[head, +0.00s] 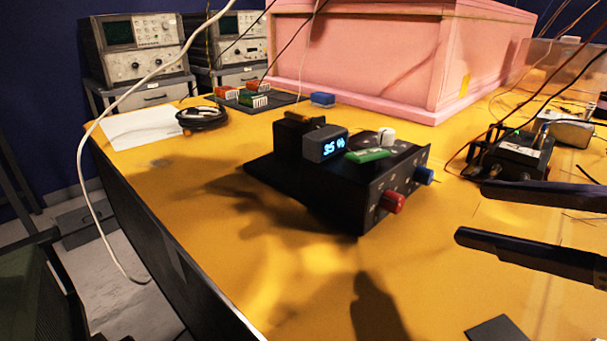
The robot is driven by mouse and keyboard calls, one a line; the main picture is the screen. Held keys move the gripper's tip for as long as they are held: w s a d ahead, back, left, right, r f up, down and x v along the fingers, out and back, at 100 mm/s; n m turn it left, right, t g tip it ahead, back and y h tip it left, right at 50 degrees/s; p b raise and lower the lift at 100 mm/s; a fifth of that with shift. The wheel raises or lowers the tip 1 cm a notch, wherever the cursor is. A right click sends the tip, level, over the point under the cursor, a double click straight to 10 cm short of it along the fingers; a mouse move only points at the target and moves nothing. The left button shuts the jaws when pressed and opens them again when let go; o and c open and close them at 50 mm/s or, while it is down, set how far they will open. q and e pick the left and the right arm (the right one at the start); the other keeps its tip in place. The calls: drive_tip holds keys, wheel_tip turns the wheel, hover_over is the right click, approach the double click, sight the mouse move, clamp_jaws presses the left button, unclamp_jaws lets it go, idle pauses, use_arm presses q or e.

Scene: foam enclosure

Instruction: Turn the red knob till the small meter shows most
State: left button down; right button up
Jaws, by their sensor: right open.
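A black device (345,190) stands on the yellow table. The small meter (326,146) on top is a grey box with a lit blue display that seems to read 35 %. My right gripper (470,212) is open, its two dark fingers reaching in from the right edge. It is to the right of the red knob, apart from it, with nothing between the fingers. My left gripper is not in view.
A pink foam box (365,55) stands at the back of the yellow table (290,290). Another black device (512,152) with wires sits at the right. A black cable coil (202,117) and white paper (148,127) lie at the left. The front of the table is mostly clear.

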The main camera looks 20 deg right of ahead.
sight(401, 204)
drive_tip(key=shift+w+a, duration=0.15)
drive_tip(key=shift+w, duration=0.1)
drive_tip(key=x, duration=0.8)
drive_tip(key=shift+a+f+p, duration=0.25)
drive_tip(key=shift+f+p, duration=0.05)
drive_tip(key=shift+c, duration=0.3)
clamp_jaws()
